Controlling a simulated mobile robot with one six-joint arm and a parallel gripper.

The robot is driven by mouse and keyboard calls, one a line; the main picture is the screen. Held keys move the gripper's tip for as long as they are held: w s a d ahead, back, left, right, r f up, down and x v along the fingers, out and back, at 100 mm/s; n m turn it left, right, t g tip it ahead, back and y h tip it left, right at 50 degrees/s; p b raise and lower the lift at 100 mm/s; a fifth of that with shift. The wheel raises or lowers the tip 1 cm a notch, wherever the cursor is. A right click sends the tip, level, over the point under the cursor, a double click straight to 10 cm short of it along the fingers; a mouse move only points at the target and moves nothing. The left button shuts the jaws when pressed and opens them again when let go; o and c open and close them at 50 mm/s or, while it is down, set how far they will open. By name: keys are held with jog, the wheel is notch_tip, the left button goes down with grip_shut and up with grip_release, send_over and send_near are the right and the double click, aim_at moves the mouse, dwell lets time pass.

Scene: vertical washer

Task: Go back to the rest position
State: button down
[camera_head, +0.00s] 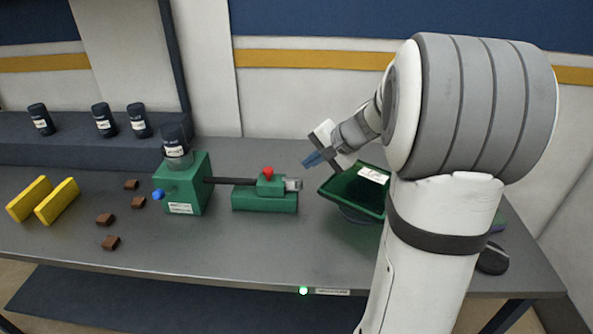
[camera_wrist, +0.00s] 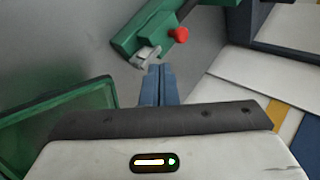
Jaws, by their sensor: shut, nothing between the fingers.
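My gripper (camera_head: 314,159) is above the table (camera_head: 250,249), between the green machine and the green tray in the head view. Its blue fingers (camera_wrist: 157,84) are shut together with nothing between them in the wrist view. The green machine (camera_head: 187,184) has a blue knob at its left, a dark bar to a lower green block (camera_head: 265,200), a red button (camera_head: 268,170) and a grey metal end (camera_head: 293,184). The metal end also shows in the wrist view (camera_wrist: 145,56), just beyond my fingertips. I cannot tell whether they touch.
A green tray (camera_head: 352,190) stands tilted under and right of my gripper, partly hidden by my arm. Several brown blocks (camera_head: 105,219) and two yellow pieces (camera_head: 56,201) lie at the left. Dark labelled jars (camera_head: 103,120) stand on the back shelf. The table's front middle is clear.

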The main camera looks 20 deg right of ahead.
jog(key=s+a+n+g+h, duration=0.1)
jog(key=s+a+n, duration=0.3)
jog(key=s, duration=0.8)
jog(key=s+a+f+n+g+h, duration=0.1)
jog(key=s+a+n+h, duration=0.3)
jog(key=s, duration=0.8)
jog(key=shift+s+a+f+n+g+h, duration=0.2)
jog(key=shift+a+n+g+h, duration=0.1)
jog(key=shift+a+n+g, duration=0.6)
jog(key=shift+d, duration=0.25)
